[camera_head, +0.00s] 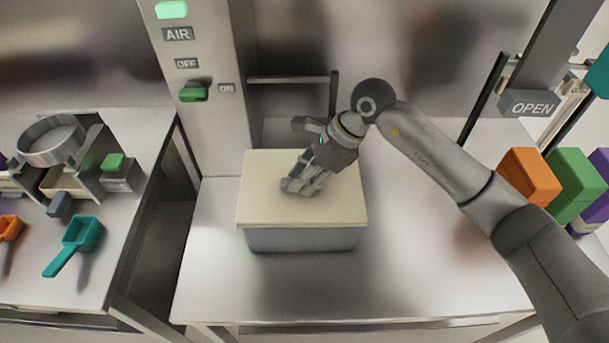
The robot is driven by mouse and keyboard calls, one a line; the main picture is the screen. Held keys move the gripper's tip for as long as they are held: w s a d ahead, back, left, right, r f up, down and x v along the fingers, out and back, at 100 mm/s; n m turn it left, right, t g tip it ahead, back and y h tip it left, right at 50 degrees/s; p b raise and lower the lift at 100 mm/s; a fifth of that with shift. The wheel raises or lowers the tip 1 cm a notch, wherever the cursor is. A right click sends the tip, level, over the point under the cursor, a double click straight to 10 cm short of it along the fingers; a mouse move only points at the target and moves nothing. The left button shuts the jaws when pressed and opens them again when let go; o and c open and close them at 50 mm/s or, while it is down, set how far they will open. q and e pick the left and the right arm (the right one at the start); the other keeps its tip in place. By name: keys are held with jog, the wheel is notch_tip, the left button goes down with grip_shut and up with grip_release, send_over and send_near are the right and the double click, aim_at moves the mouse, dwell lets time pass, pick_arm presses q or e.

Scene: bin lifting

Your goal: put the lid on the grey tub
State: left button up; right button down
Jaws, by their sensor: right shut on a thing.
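The grey tub (303,239) stands on the steel table, and only its front wall shows. The flat cream lid (270,212) lies over the top of the tub and covers its opening. The lid looks level, and its edges line up closely with the tub below. My right gripper (297,188) is over the middle of the lid with its fingers shut. It hides the part of the lid that it grips. My left gripper is not in view.
Orange (530,176) and green (574,185) blocks stand at the right. A post with an AIR panel (205,90) rises behind the tub. A teal scoop (77,244) lies on the left counter, across a gap. The table in front of the tub is clear.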

jog(key=shift+b, duration=0.7)
dwell(1.1)
jog(key=shift+f, duration=0.15)
jog(key=shift+f+b, duration=0.25)
jog(key=shift+b, duration=0.3)
jog(key=shift+f+b, duration=0.4)
jog(key=shift+b, duration=0.3)
dwell(0.3)
jog(key=shift+b, duration=0.4)
dwell(0.5)
dwell(0.4)
jog(key=c, duration=0.6)
grip_release()
jog(key=shift+r, duration=0.15)
